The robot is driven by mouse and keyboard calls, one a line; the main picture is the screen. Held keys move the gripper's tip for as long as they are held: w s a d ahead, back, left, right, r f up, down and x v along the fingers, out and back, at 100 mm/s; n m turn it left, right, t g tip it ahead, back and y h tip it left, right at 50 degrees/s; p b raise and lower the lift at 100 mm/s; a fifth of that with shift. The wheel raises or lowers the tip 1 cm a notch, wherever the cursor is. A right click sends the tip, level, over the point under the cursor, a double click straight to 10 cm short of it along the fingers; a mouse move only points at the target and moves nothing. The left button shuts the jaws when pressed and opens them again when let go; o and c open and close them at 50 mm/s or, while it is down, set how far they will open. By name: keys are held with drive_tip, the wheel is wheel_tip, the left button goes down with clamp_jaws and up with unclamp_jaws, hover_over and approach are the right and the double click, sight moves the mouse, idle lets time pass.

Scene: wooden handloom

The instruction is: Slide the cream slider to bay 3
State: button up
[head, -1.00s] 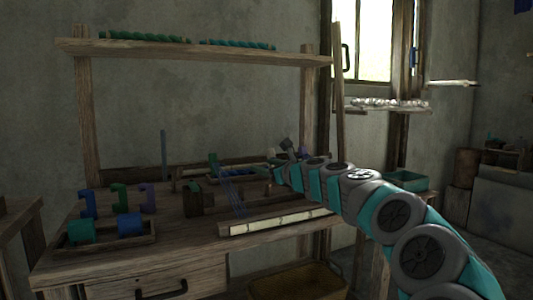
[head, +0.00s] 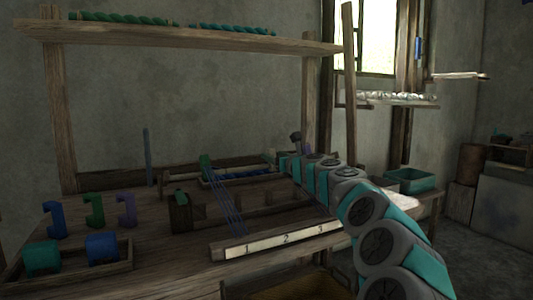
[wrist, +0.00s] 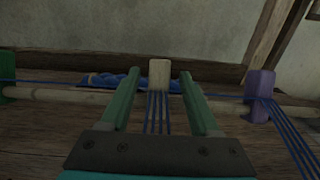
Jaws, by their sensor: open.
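In the wrist view the cream slider (wrist: 159,72) stands upright on a pale rail (wrist: 60,95), with blue threads running down from it. My gripper (wrist: 160,77) is open, its two green fingers at the left and right of the cream slider with gaps showing. A green slider (wrist: 7,86) is at the far left of the rail and a purple slider (wrist: 260,92) is at the right. In the head view my gripper (head: 281,160) is at the loom's rail, and a numbered strip (head: 265,244) runs along the front, its 3 near the right.
Blue threads (head: 228,200) stretch from the green slider to the front. A tray with green and blue spools (head: 128,256) and several coloured hooks are at the left. A shelf (head: 190,34) spans above. A teal bin (head: 411,180) stands at the right, beyond my arm.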

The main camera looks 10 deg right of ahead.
sight(267, 152)
drive_tip(key=x, duration=0.3)
drive_tip(key=shift+w+a+p, duration=0.1)
drive_tip(key=shift+w+p, duration=0.05)
drive_tip(key=shift+p, duration=0.15)
drive_tip(key=shift+w+a, duration=0.1)
drive_tip(key=shift+w, duration=0.55)
drive_tip(key=shift+w+a, duration=0.25)
drive_tip(key=shift+w, duration=0.15)
clamp_jaws()
idle(0.7)
